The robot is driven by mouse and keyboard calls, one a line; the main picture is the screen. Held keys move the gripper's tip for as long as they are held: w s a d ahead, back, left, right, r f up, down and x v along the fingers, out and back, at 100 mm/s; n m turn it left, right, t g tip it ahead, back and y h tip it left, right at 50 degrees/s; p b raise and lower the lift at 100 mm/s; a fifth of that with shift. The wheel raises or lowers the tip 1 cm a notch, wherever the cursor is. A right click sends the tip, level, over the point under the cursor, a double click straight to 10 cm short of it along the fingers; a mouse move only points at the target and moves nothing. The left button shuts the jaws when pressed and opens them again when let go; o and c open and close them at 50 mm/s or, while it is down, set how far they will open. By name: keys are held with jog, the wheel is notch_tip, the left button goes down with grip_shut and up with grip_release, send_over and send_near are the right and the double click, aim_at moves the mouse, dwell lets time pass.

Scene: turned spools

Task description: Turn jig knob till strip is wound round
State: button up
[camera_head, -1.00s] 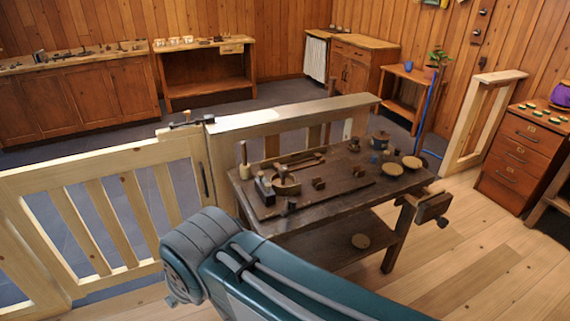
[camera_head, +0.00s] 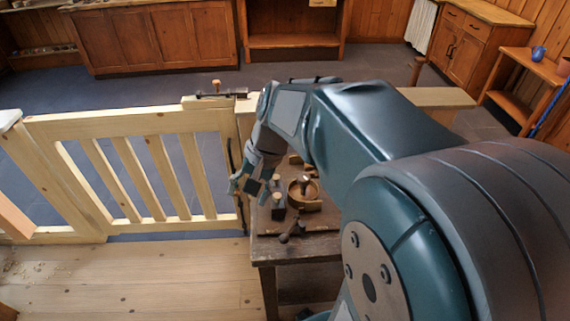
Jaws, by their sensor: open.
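A round wooden piece (camera_head: 311,206), which looks like the jig, sits on the dark workbench (camera_head: 268,252). A knob (camera_head: 304,183) stands up from its middle. My gripper (camera_head: 249,186) hangs at the bench's left edge, left of the jig and apart from it. It is open, with nothing seen between its fingers. I cannot make out the strip clearly or tell how far it goes round. My arm hides the right part of the bench.
Dark blocks with light tops (camera_head: 278,204) stand between my gripper and the jig. A small dark tool (camera_head: 292,228) lies in front. A wooden gate (camera_head: 150,170) adjoins the bench on the left.

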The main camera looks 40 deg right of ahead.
jog(key=w+d+f+m+y, duration=0.4)
jog(key=w+d+m, duration=0.1)
jog(key=d, duration=0.1)
jog(key=m+t+y, duration=0.5)
jog(key=m+t, duration=0.1)
jog(key=m, duration=0.3)
send_over(303, 188)
jog(key=s, duration=0.2)
notch_tip(303, 188, down, 10)
jog(key=s+d+f+m+t, duration=0.1)
jog(key=d+f, duration=0.1)
jog(key=s+d+f+m+t, duration=0.1)
jog(key=d+f+m+t, duration=0.1)
jog(key=d, duration=0.1)
jog(key=s+d+f+m+t, duration=0.1)
jog(key=d+f+t, duration=0.1)
jog(key=shift+s+d+f, duration=0.1)
jog(key=shift+d+f, duration=0.1)
jog(key=x, duration=1)
jog(key=shift+w+a, duration=0.2)
jog(key=shift+w, duration=0.15)
jog(key=c, duration=0.9)
